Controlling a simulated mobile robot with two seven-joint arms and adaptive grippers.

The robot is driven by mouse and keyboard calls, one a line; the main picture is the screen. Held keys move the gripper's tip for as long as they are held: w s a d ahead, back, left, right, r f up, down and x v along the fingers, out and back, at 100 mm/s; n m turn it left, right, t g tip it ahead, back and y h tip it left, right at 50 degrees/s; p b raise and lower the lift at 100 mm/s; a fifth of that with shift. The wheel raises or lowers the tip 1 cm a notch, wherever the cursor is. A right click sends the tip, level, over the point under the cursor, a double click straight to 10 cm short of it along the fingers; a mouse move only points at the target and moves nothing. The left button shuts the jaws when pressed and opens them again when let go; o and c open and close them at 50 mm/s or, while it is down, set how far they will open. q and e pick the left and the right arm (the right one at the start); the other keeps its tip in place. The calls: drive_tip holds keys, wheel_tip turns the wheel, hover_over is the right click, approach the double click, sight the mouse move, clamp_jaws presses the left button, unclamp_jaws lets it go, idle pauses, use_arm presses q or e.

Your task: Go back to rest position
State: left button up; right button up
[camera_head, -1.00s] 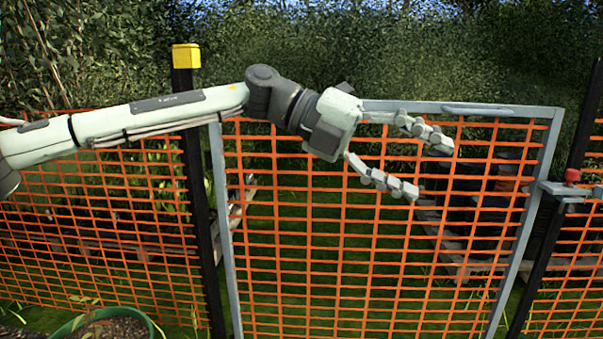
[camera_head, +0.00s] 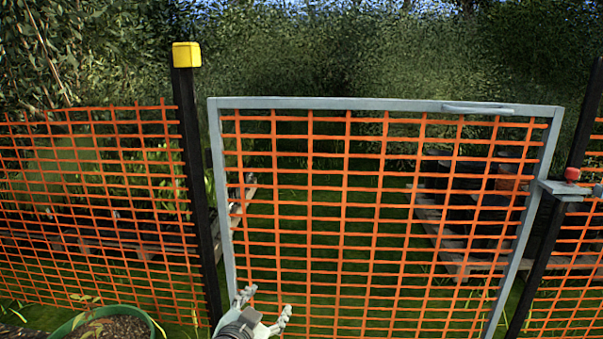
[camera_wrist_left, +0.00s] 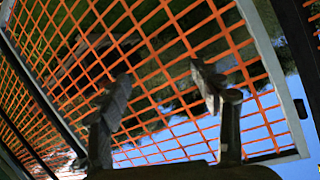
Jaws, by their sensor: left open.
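My left gripper (camera_head: 262,302) is low at the bottom edge of the head view, with its fingers apart and pointing up, empty. It is in front of the lower left part of the orange mesh gate, and I cannot tell how far from it. In the left wrist view both dark fingers (camera_wrist_left: 160,95) are spread apart with nothing between them, and the gate's mesh shows beyond. My right gripper is in neither view.
The gate has a grey metal frame (camera_head: 370,104) with a handle (camera_head: 478,109) and stands in the fence line. A black post with a yellow cap (camera_head: 186,55) is left of it. A red-knobbed latch (camera_head: 572,175) is at right. A green pot (camera_head: 112,325) is bottom left.

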use_arm(q)
drive_tip(key=s+a+f+n+g+y, duration=0.2)
drive_tip(key=s+a+f, duration=0.3)
drive_tip(key=s+f, duration=0.15)
drive_tip(key=s+a+f+n+g+y, duration=0.1)
drive_tip(key=s+a+f+g, duration=0.2)
drive_tip(key=s+a+f, duration=0.35)
drive_tip(key=s+a+f+n+g+y, duration=0.1)
drive_tip(key=s+a+f+g, duration=0.2)
drive_tip(key=s+f, duration=0.3)
drive_tip(key=s+a+f+n+g+y, duration=0.1)
drive_tip(key=s+a+f, duration=0.4)
drive_tip(key=s, duration=0.8)
drive_tip(key=shift+f+g, duration=0.5)
drive_tip(key=shift+g, duration=0.4)
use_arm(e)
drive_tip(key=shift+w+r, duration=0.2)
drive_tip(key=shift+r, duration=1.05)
